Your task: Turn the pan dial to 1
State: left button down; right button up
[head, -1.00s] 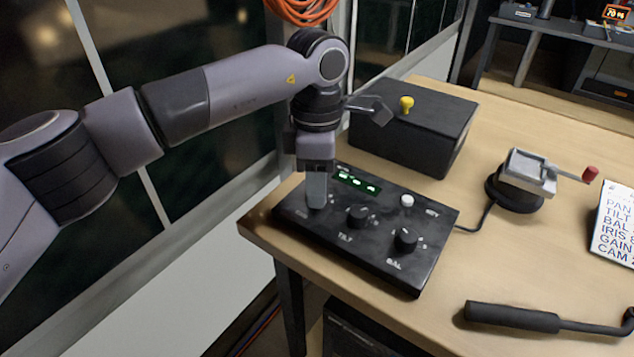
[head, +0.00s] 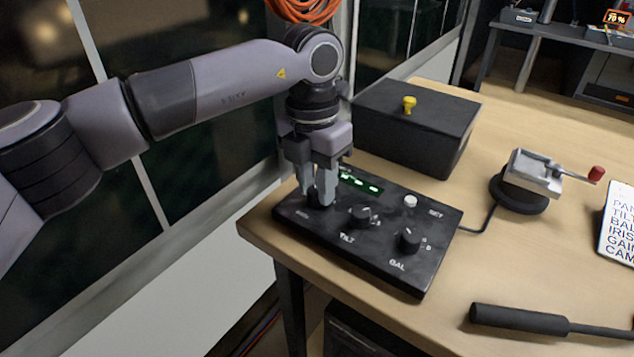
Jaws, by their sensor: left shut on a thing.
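The black control box (head: 375,265) lies on the near left corner of the wooden table. Its pan dial (head: 313,194) is the leftmost of three black knobs and is largely hidden between my fingers. My left gripper (head: 318,198) points down and is shut on the pan dial. The dial's pointer and scale cannot be read. The tilt dial (head: 361,215) and the BAL dial (head: 409,239) stand to its right. A white SET button (head: 410,201) and a small green-lit display (head: 360,182) are behind them; the display digits are too small to read. My right gripper is not in view.
A black box with a yellow knob (head: 409,104) stands close behind the control box. A small vise-like device with a red-tipped handle (head: 532,176) and a black-handled bar (head: 518,319) lie to the right. A printed card (head: 617,228) is at the right edge. The window is at left.

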aim_at(314, 188)
pick_arm(q)
jog(key=shift+r+n, duration=0.1)
jog(key=shift+n, duration=1.5)
jog(key=shift+b, duration=0.3)
jog(key=c, duration=0.8)
grip_release()
jog(key=shift+r, duration=0.1)
jog(key=r, duration=0.7)
jog(key=shift+a, duration=0.2)
